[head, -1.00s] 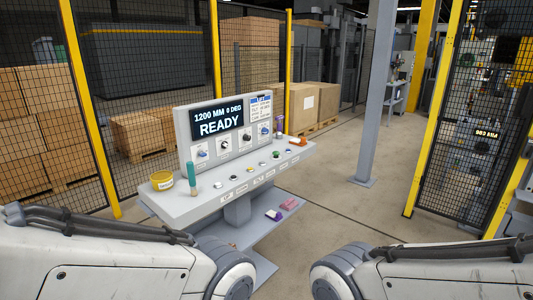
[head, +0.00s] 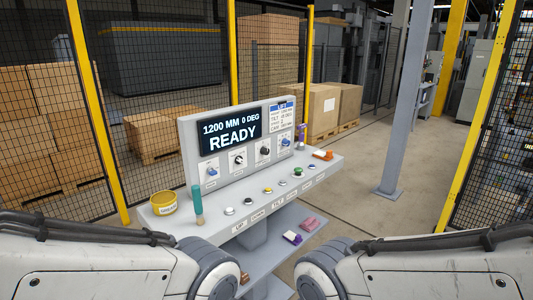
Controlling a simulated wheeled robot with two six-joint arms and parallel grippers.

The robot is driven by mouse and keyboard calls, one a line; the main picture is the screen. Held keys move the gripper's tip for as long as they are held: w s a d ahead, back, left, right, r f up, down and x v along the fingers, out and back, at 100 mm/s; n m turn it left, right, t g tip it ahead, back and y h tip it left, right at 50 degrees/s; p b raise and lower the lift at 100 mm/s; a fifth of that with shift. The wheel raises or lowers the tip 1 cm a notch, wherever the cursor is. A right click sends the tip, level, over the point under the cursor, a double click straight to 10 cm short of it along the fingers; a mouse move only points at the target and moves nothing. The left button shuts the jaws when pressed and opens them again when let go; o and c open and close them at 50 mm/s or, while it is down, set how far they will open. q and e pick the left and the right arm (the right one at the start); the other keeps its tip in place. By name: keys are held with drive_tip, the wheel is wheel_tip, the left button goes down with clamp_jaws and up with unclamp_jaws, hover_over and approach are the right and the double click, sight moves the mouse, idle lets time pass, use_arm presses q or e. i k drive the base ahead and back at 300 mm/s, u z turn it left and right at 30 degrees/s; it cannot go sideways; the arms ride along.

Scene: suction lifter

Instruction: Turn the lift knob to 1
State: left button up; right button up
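The control console (head: 184,151) stands ahead, with a screen (head: 230,130) reading "1200 MM 0 DEG READY". Below and beside the screen is a row of knobs: a blue one (head: 212,171) at left, a black one (head: 239,160), another black one (head: 265,151), and a blue one (head: 286,142) at right. Their labels are too small to read, so I cannot tell which is the lift knob or where it points. My two arms come in at the lower left and lower right. Neither gripper is in view.
On the console's shelf are a yellow tin (head: 163,203), a teal cylinder (head: 197,206), several push buttons including a green one (head: 298,171), and an orange item (head: 322,155) at the right end. A lower shelf holds a pink item (head: 310,224). A grey post (head: 405,110) stands right; the floor between is clear.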

sight(265, 151)
drive_tip(key=k, duration=0.6)
drive_tip(key=z, duration=0.65)
drive_tip(key=i, duration=1.3)
drive_tip(key=u, duration=0.45)
drive_tip(key=i, duration=0.65)
drive_tip(key=u, duration=0.5)
